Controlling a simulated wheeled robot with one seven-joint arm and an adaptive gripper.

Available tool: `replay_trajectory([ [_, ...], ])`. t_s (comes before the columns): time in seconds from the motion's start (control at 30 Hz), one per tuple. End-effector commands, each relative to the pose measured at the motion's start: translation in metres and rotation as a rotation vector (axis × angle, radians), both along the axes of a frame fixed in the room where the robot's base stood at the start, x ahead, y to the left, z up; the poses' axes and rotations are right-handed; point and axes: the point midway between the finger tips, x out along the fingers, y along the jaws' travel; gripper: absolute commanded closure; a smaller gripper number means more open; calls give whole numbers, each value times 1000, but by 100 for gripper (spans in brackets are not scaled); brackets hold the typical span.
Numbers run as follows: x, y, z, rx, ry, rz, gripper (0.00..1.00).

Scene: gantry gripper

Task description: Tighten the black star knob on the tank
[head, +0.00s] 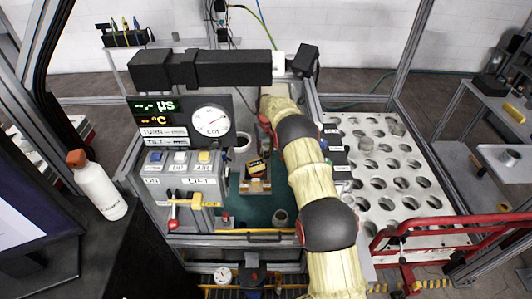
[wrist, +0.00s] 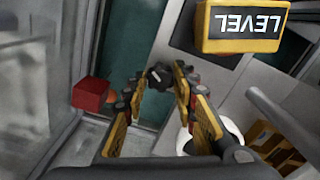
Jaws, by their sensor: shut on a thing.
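In the wrist view my gripper (wrist: 160,85) has its two yellow-and-black fingers closed in on a small black star knob (wrist: 158,76). The fingertips touch it from both sides and hide part of its outline. How far the knob is screwed in cannot be told. In the head view my padded arm reaches to the back of the machine frame, and the gripper and knob are not clearly visible there. I cannot make out the tank's outline in either view.
A yellow LEVEL box (wrist: 242,27) is close to the gripper in the wrist view, with a red block (wrist: 90,96) to the left. In the head view, a control panel (head: 182,185) stands left of my arm and a white perforated board (head: 385,165) right.

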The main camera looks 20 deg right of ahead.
Motion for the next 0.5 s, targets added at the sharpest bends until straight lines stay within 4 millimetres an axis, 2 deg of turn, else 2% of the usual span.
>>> replay_trajectory([
  [0.5,1,0,1,1,-3,-488,98],
])
